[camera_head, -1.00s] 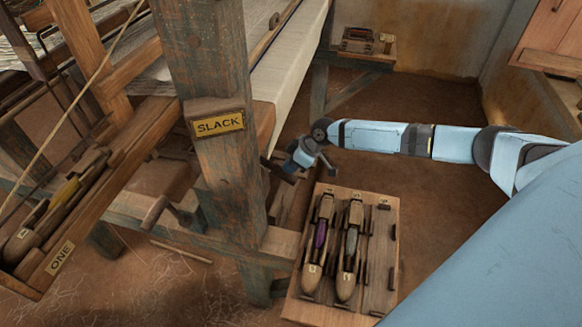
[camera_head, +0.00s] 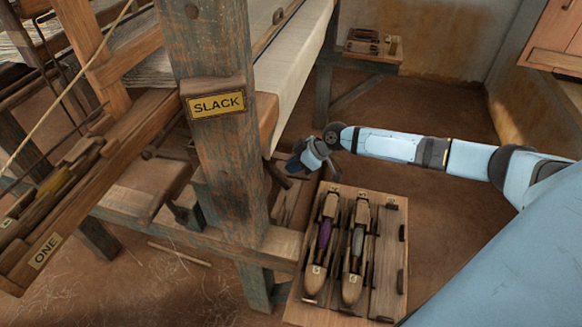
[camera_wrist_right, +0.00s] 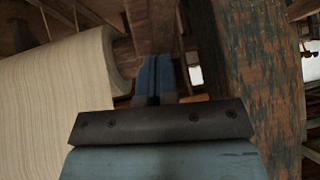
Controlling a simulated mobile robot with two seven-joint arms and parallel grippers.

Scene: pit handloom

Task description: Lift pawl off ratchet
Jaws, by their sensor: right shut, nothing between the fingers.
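My right gripper (camera_head: 293,167) is shut and empty, beside the loom's blue-worn wooden post (camera_head: 217,140) with the SLACK plate (camera_head: 217,104). A dark bar (camera_head: 278,176) sticks out from behind the post, close to the fingers; I cannot tell whether it is the pawl or whether they touch. The ratchet cannot be made out in either view. In the right wrist view, the shut blue fingers (camera_wrist_right: 155,80) point at a wooden beam, between the pale cloth roll (camera_wrist_right: 60,100) and the worn post (camera_wrist_right: 255,80). My left gripper is not in view.
A wooden rack (camera_head: 388,255) with two shuttles stands below my right arm. A small shelf (camera_head: 360,58) with tools is at the back. A shuttle box marked ONE (camera_head: 42,252) is at the left. The brown floor is open right of the rack.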

